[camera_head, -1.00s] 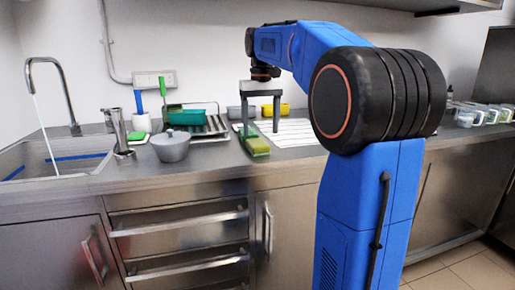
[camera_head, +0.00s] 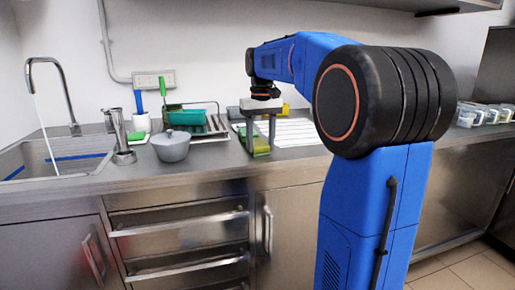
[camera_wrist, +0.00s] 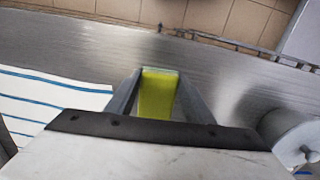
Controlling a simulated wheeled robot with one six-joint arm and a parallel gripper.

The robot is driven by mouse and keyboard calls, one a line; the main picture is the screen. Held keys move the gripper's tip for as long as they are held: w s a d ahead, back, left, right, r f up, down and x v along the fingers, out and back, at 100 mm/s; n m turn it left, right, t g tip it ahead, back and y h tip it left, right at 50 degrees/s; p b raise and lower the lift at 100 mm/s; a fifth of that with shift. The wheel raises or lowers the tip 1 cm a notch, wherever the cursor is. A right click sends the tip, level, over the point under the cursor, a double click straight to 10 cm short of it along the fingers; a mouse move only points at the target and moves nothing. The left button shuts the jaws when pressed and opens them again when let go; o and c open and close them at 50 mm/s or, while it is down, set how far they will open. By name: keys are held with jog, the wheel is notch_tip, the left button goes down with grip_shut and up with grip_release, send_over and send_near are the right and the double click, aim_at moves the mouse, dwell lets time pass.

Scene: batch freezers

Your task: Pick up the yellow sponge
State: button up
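The yellow sponge (camera_head: 261,146) looks yellow-green and lies near the counter's front edge in the head view. In the wrist view, the sponge (camera_wrist: 157,97) shows as a yellow-green block between the fingers. My gripper (camera_head: 261,148) points down over it, with one finger on each side. In the wrist view, the tips of my gripper (camera_wrist: 158,74) appear to meet the sponge's side edges, so it looks shut on the sponge. The fingers partly hide the sponge in the head view, and the sponge seems to rest at counter level.
A grey lidded pot (camera_head: 172,145) stands left of the gripper, with a dish rack (camera_head: 213,127) behind it. The sink (camera_head: 60,155) with a running tap is far left. Containers (camera_head: 237,112) stand behind the gripper.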

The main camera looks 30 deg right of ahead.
aim_at(261, 145)
jog(key=shift+c, duration=0.6)
jog(key=shift+r, duration=0.1)
notch_tip(261, 145, up, 10)
